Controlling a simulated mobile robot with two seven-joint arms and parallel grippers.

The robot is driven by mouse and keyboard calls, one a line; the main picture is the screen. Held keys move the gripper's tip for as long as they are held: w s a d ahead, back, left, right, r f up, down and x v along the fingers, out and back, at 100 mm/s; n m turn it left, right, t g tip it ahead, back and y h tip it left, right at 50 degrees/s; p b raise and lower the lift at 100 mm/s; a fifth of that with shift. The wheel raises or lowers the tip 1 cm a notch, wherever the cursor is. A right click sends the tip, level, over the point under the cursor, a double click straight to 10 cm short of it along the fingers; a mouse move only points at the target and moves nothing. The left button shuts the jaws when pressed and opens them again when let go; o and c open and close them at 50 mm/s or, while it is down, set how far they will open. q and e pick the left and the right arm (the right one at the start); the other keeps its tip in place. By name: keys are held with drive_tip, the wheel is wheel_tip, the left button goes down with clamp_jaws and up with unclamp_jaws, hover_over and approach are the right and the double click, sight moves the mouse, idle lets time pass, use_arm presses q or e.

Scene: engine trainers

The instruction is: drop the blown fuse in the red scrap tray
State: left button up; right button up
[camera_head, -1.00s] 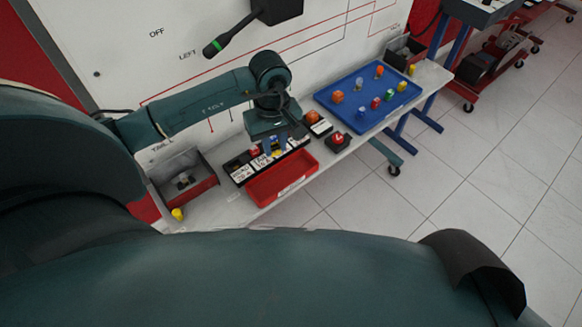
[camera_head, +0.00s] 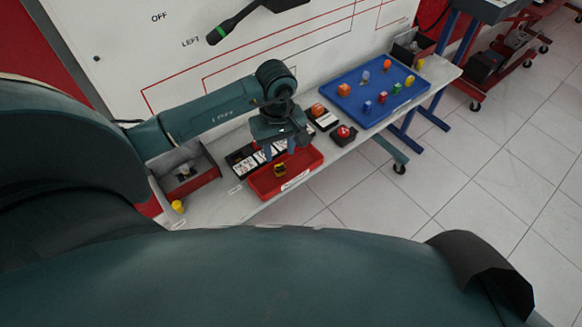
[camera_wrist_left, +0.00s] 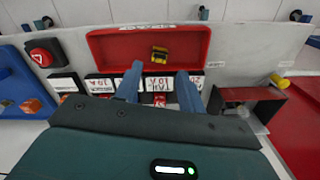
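The blown fuse (camera_head: 279,170), small, yellow and dark, lies inside the red scrap tray (camera_head: 306,161). In the left wrist view the fuse (camera_wrist_left: 159,53) rests on the floor of the tray (camera_wrist_left: 112,50), apart from its walls. My left gripper (camera_head: 280,151) is above the tray's back edge, beside the black fuse holder. Its two blue fingers (camera_wrist_left: 159,88) are spread in the left wrist view with nothing held between them. The fuse is clear of both fingers. My right gripper is not in view.
The black fuse holder (camera_head: 240,159) with white labels stands directly behind the tray. A red button box (camera_head: 343,133) is to the right. A blue tray (camera_head: 376,110) with several coloured pieces lies farther right. A grey-and-red bin (camera_head: 196,180) and yellow piece (camera_head: 178,206) are left.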

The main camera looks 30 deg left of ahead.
use_arm(q)
drive_tip(key=shift+o, duration=0.8)
drive_tip(key=shift+r, duration=0.1)
wheel_tip(320, 180, up, 13)
drive_tip(key=b, duration=0.1)
